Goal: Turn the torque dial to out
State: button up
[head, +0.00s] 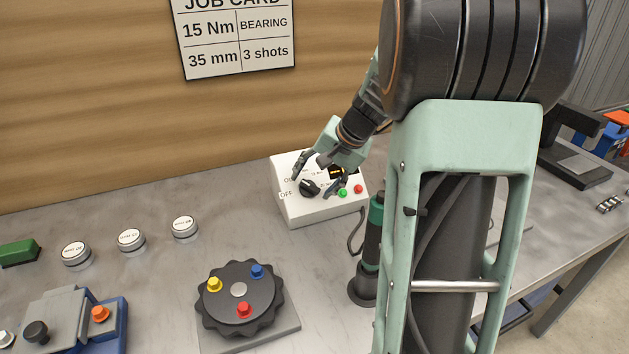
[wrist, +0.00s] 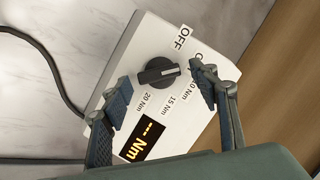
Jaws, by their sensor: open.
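The torque dial (head: 308,188) is a black knob with a raised bar grip on a white control box (head: 300,212). In the wrist view the dial (wrist: 158,72) has OFF, a partly hidden label starting with O, 10 Nm, 15 Nm and 20 Nm around it. Its bar lies nearly level in that picture; I cannot tell surely which label it points to. My gripper (wrist: 160,78) is open, one finger on each side of the dial, with gaps showing between fingers and knob. In the head view my gripper (head: 314,186) is over the box.
The box's display (wrist: 141,142) shows dashes and Nm. Green (head: 342,193) and red (head: 358,189) buttons sit beside the dial. A dark green tool (head: 374,230) stands right of the box. A black turntable (head: 240,312) with coloured knobs is in front. A job card (head: 238,42) hangs behind.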

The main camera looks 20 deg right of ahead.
jog(key=v, duration=1.2)
jog(key=shift+w, duration=0.1)
